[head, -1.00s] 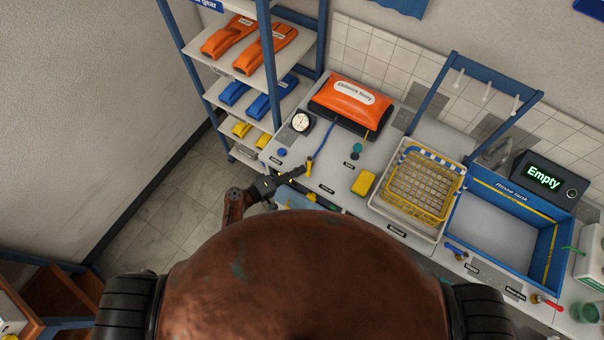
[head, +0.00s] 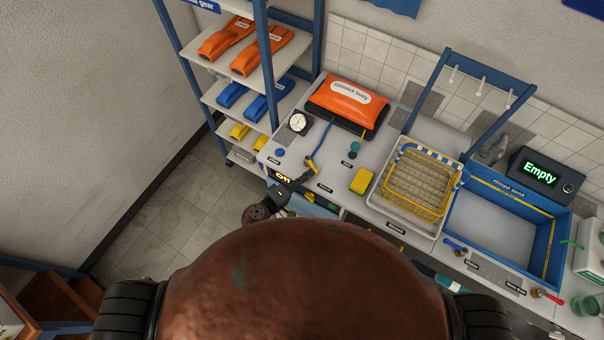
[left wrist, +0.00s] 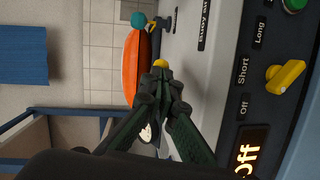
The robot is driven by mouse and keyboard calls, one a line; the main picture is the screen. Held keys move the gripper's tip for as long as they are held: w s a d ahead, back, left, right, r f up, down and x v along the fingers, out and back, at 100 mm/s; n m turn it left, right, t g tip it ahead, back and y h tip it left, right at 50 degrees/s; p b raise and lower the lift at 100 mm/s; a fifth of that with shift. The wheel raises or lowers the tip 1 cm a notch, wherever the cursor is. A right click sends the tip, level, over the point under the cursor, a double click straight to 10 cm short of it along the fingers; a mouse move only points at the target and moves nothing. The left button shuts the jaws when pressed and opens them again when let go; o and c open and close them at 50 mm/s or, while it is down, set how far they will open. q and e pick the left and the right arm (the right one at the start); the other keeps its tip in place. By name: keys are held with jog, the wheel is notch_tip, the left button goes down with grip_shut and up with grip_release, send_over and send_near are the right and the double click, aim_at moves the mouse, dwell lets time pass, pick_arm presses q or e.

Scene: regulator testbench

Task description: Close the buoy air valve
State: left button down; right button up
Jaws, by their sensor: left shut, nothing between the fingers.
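The buoy air valve shows in the head view as a small yellow handle (head: 310,162) on the bench top, at the end of a blue hose that runs to the orange buoy (head: 347,98). My left gripper (head: 306,180) is shut and empty, just on the near side of the handle. In the left wrist view, the gripper's closed fingertips (left wrist: 161,82) point at a yellow tip (left wrist: 160,63), which looks like the handle. The fingers hide the rest, so I cannot tell whether they touch it. The "Buoy air" label (left wrist: 205,25) is partly cut off. My right gripper is not seen.
A round gauge (head: 299,122) and a teal knob (head: 355,146) stand nearby. The front panel has a yellow selector knob (left wrist: 285,77) and a display (left wrist: 252,150) reading "Off". A yellow block (head: 363,181) and a basket (head: 418,185) lie to the right.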

pick_arm(q)
jog(key=shift+d+r, duration=0.2)
jog(key=shift+d, duration=0.75)
jog(key=shift+w+d+f, duration=0.1)
jog(key=shift+w+d, duration=0.05)
jog(key=shift+d, duration=0.05)
jog(key=shift+w+d+b, duration=0.2)
jog(key=shift+d+b, duration=0.1)
jog(key=shift+d, duration=0.2)
jog(key=shift+w+d, duration=0.2)
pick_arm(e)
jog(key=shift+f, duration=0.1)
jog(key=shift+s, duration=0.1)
pick_arm(q)
jog(key=shift+d, duration=0.1)
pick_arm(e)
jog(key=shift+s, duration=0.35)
